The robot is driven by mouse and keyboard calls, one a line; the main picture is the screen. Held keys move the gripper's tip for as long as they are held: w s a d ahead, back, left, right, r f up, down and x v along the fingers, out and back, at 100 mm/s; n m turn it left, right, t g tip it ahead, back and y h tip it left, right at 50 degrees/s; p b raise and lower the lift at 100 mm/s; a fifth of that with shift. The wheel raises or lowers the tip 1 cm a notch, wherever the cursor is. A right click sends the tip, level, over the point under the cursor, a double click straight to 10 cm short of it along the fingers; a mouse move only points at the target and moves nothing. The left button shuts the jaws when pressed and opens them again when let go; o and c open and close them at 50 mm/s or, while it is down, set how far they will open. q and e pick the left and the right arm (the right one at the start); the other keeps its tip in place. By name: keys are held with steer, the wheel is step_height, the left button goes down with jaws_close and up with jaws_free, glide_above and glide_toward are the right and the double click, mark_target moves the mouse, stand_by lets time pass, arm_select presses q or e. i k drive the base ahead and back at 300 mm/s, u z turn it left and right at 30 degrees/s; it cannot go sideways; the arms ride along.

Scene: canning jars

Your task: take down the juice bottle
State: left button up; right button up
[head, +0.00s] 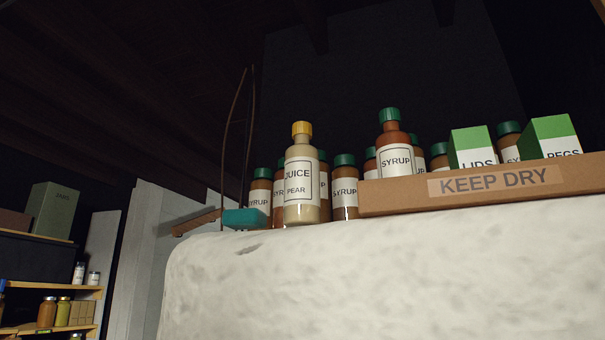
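The juice bottle (302,182) stands upright near the front edge of a high pale stone ledge (380,270). It has a yellow cap, a cream-coloured body and a white label reading JUICE PEAR. Its front is unobstructed in the head view. Neither of my grippers shows in this view.
Syrup bottles stand close behind and beside it, one (344,185) just to its right. A cardboard tray (400,193) marked KEEP DRY holds bottles and green-topped boxes at right. A teal block (244,218) with a brown handle lies left. Lower shelves (50,286) stand far left.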

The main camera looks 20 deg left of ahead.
mark_target(301, 203)
steer(key=k, duration=0.5)
steer(key=u, duration=2.7)
steer(key=i, duration=0.65)
steer(key=z, duration=1.35)
